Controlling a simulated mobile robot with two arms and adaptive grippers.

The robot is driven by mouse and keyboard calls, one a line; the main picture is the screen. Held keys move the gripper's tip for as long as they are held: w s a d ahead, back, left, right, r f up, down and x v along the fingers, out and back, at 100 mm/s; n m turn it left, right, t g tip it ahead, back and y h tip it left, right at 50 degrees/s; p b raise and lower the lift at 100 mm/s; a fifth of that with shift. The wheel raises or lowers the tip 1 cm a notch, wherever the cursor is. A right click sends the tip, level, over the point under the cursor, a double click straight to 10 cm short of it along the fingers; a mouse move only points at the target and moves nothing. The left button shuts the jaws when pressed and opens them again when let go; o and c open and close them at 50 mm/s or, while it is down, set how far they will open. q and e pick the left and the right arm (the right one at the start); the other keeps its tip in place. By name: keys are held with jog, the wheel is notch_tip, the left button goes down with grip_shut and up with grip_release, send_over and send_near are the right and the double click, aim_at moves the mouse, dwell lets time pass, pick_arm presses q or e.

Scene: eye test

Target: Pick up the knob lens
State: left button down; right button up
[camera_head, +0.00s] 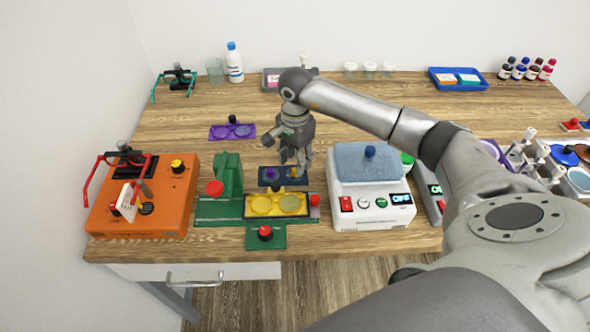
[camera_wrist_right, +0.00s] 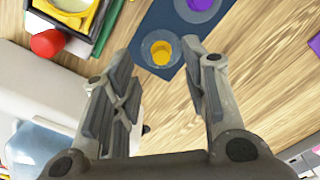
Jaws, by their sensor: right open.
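A small round lens with a yellow knob (camera_wrist_right: 161,52) lies on a dark blue mat (camera_wrist_right: 143,58). In the head view the yellow knob (camera_head: 295,171) shows at the right of the dark blue mat (camera_head: 283,183), partly hidden by the gripper. A purple round piece (camera_wrist_right: 200,5) lies on the same mat, also seen in the head view (camera_head: 270,174). My right gripper (camera_head: 293,159) is open above the mat. In the right wrist view its fingers (camera_wrist_right: 157,50) frame the yellow-knobbed lens, with nothing held. My left gripper is not in view.
A yellow holder (camera_head: 275,214) with two round lenses stands in front of the mat. A white device (camera_head: 350,218) stands right, a green block (camera_head: 228,174) and orange box (camera_head: 140,222) left. A purple tray (camera_head: 216,132) lies behind left. Bare wood (camera_head: 185,125) shows at back left.

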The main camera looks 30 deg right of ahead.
notch_tip(320, 180, down, 3)
jog(key=shift+f+p, duration=0.1)
jog(key=shift+p, duration=0.5)
jog(key=shift+w+f, duration=0.1)
jog(key=shift+f, duration=0.15)
jog(key=shift+c, duration=0.7)
jog(key=c, duration=0.5)
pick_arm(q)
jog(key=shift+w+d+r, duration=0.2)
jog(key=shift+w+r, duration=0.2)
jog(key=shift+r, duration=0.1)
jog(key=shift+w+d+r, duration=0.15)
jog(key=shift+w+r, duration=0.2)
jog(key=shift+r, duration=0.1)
pick_arm(e)
jog(key=shift+c, duration=1.2)
